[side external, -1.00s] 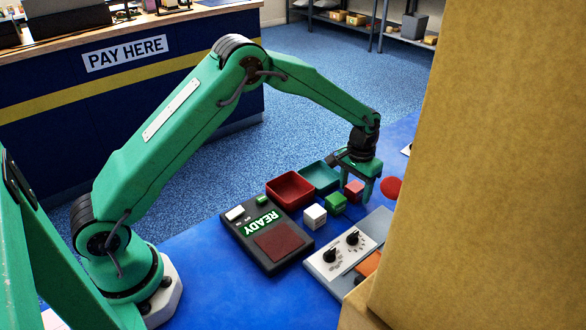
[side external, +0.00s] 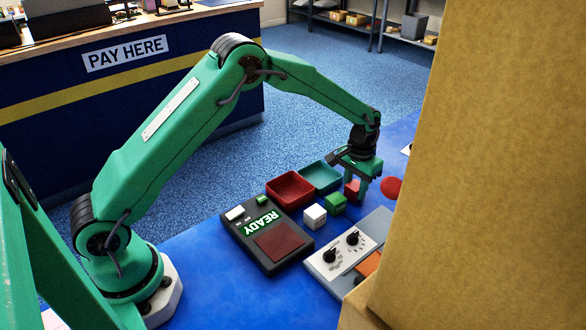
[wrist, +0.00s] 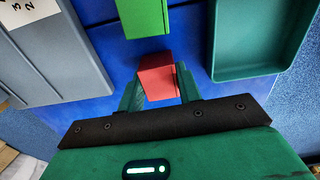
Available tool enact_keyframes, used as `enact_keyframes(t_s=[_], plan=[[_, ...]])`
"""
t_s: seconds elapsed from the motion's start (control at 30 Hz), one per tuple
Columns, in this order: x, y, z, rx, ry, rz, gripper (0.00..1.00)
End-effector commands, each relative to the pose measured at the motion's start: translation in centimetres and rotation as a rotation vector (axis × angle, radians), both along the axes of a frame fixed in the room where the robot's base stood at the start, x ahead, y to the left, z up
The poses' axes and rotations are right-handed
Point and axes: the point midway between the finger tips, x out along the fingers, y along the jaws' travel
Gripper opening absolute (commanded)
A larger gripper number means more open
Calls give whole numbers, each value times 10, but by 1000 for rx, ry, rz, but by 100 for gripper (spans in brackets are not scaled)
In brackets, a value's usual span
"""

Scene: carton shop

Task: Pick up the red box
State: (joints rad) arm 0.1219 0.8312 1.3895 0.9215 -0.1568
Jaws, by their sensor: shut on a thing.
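The red box (side external: 352,188) is a small cube at the right of the blue table in the side view. My gripper (side external: 359,192) points down with its fingers around it. In the wrist view, the red box (wrist: 158,77) sits between the two green fingers of my gripper (wrist: 160,92), which is shut on it. The side view does not clearly show whether the box touches the table.
A green cube (side external: 335,202) and a white cube (side external: 314,216) stand close by. A red tray (side external: 290,189) and a teal tray (side external: 321,178) lie to the left. A grey panel with knobs (side external: 345,252) is in front, and a large cardboard carton (side external: 490,180) blocks the right.

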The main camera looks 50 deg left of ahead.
Motion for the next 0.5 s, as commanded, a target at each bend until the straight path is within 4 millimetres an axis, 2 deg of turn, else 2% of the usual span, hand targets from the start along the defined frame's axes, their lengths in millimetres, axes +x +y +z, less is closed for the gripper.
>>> enact_keyframes(t_s=[0.17,0.5], plan=[[1,0,16,-1,-4,0,9],[1,0,68,-1,-5,0,9]])
